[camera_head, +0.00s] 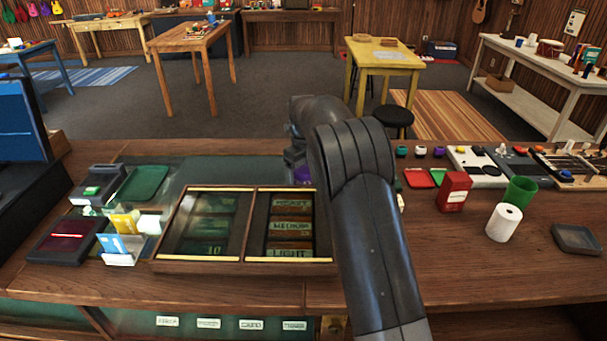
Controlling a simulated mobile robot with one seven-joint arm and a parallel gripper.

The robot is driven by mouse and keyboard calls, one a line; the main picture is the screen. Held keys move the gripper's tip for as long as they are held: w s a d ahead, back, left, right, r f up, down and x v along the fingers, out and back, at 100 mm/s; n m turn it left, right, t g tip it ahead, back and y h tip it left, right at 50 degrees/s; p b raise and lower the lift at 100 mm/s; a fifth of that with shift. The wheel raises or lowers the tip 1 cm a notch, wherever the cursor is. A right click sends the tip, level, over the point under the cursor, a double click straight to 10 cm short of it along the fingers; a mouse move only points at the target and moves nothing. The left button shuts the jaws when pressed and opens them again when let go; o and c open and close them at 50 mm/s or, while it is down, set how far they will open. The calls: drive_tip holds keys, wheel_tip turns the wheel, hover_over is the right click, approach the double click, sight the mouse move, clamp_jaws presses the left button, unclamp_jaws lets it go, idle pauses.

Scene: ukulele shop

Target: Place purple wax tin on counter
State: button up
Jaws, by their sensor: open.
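A purple object (302,174), which looks like the purple wax tin, shows partly on the wooden counter (250,293), just behind the divided display tray. My arm hides its right side. My gripper (295,158) is just above it, pointing down. The gripper is open, but its fingertips are mostly hidden behind my arm, so I cannot tell whether they touch the tin or stand around it. Another small purple item (439,151) lies farther right among small colored items at the counter's back.
The divided tray (246,223) stands left of my arm, with card holders (121,248) and a monitor (22,120) beyond. The front-right counter is clear.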

sight(304, 167)
wheel_tip(304, 167, up, 11)
drive_tip(key=shift+r, duration=0.7)
drive_tip(key=s+d+r+n+t, duration=0.1)
drive_tip(key=s+d+r+n, duration=0.25)
drive_tip(key=s, duration=0.25)
drive_tip(key=s+d+r+n+t+y, duration=0.1)
drive_tip(key=s+d+r+n, duration=0.3)
drive_tip(key=s, duration=0.3)
drive_tip(key=s+d+r+n+t, duration=0.1)
drive_tip(key=s+d+r+n, duration=0.1)
drive_tip(key=s+d+n, duration=0.3)
drive_tip(key=s+d+f+n+t, duration=0.1)
drive_tip(key=s+n, duration=0.3)
drive_tip(key=s, duration=0.4)
drive_tip(key=s+d+f+n, duration=0.1)
drive_tip(key=s+f+n, duration=0.3)
drive_tip(key=s, duration=0.4)
drive_tip(key=s+d+f+n+t+h, duration=0.1)
drive_tip(key=s+f+n, duration=0.2)
drive_tip(key=s+n, duration=0.3)
drive_tip(key=s, duration=0.3)
drive_tip(key=shift+f+t, duration=0.15)
drive_tip(key=shift+t, duration=0.15)
